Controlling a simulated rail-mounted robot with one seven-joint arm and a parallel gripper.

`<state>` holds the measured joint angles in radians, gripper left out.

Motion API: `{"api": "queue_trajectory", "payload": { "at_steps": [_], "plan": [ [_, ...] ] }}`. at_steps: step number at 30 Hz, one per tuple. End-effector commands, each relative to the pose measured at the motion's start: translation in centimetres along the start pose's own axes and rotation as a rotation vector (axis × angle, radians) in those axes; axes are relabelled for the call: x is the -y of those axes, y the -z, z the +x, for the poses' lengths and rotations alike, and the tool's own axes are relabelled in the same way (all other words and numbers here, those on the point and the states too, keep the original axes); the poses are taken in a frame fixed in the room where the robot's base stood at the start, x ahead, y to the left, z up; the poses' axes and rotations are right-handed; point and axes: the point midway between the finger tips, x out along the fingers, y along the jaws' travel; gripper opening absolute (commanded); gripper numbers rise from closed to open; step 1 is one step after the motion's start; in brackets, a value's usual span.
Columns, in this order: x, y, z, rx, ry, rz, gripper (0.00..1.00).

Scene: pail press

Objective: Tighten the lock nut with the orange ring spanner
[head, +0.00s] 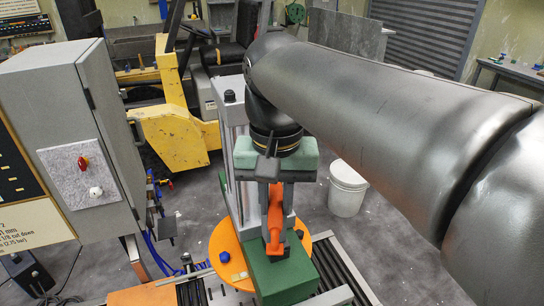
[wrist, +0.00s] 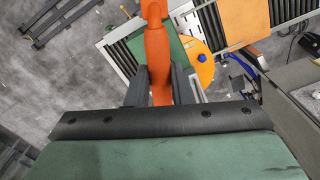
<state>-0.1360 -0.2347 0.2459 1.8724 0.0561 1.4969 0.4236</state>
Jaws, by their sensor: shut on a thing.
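The orange ring spanner (head: 275,218) is held in my gripper (head: 274,190), below its green padded body. In the wrist view the spanner (wrist: 157,50) runs between the two dark fingers of my gripper (wrist: 157,84) and reaches past them, toward the top edge. In the head view its lower end appears in front of a green block (head: 287,277); I cannot tell whether it touches anything. I cannot make out the lock nut in either view.
An orange round plate (head: 229,248) with a blue knob (head: 224,257) lies beside the green block. A grey control cabinet (head: 70,130) stands left, a white pail (head: 346,188) right on the floor. Roller conveyor (head: 338,268) runs at the front; a yellow machine (head: 172,135) stands behind.

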Motion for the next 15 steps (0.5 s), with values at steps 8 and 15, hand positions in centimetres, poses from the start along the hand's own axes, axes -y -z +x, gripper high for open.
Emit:
{"api": "queue_trajectory", "payload": {
  "at_steps": [8,15],
  "plan": [
    [0.0,0.0,0.9,0.000,0.000,0.000,0.00],
    [0.0,0.0,1.6,0.000,0.000,0.000,0.00]
  ]
}}
